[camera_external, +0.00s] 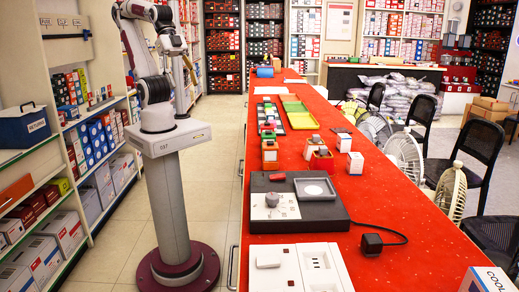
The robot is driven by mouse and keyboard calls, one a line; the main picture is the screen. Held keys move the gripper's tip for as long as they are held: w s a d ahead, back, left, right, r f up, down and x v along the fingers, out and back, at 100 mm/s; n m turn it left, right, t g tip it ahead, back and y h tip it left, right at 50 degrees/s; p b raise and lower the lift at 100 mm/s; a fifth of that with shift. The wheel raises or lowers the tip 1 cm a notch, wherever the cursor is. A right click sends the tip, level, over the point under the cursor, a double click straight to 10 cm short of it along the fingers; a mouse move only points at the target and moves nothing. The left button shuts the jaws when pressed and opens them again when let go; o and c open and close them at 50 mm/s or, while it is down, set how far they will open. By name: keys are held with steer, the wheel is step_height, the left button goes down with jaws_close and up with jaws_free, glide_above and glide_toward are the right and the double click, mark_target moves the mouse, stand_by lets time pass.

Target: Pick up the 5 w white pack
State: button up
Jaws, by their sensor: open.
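My arm stands on a grey pedestal left of the red counter (400,256). My gripper (190,76) is small in the picture, in front of the shelves at the upper left, well apart from the counter. It is open, and I see nothing in it. A small white pack (355,164) stands upright on the counter, right of the middle. A second small white pack (344,143) with a reddish mark stands just behind it. The print on both is too small to read, so I cannot tell which is the 5 w one.
Small red and orange boxes (321,162) stand left of the white packs. A dark test panel (335,212), a black plug with a cord (371,244) and white socket plates (322,266) lie nearer. Green and yellow trays (298,115) lie farther back. Fans (405,155) stand along the right edge.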

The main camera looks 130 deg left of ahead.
steer(key=w+a+r+n+t, duration=0.1)
steer(key=w+a+t, duration=0.15)
steer(key=w, duration=1.45)
steer(key=w+a+r+n+t, duration=0.2)
steer(key=w+a, duration=0.1)
steer(key=w, duration=1.4)
steer(key=w+a+f+n+t+y, duration=0.15)
steer(key=w+a+f+y, duration=0.25)
steer(key=w+a+f, duration=0.5)
steer(key=w+a+f+n+g+y, duration=0.1)
steer(key=w+a+f+n+y, duration=0.1)
steer(key=a+f, duration=0.2)
steer(key=w+a+f+n+y, duration=0.1)
steer(key=w+a+f+y, duration=0.2)
steer(key=a, duration=0.6)
step_height(320, 180, down, 2)
steer(key=shift+w+a+f+n+g, duration=0.1)
steer(key=shift+w+a+n+g, duration=0.05)
steer(key=shift+a+n+g, duration=0.25)
steer(key=shift+f, duration=1.75)
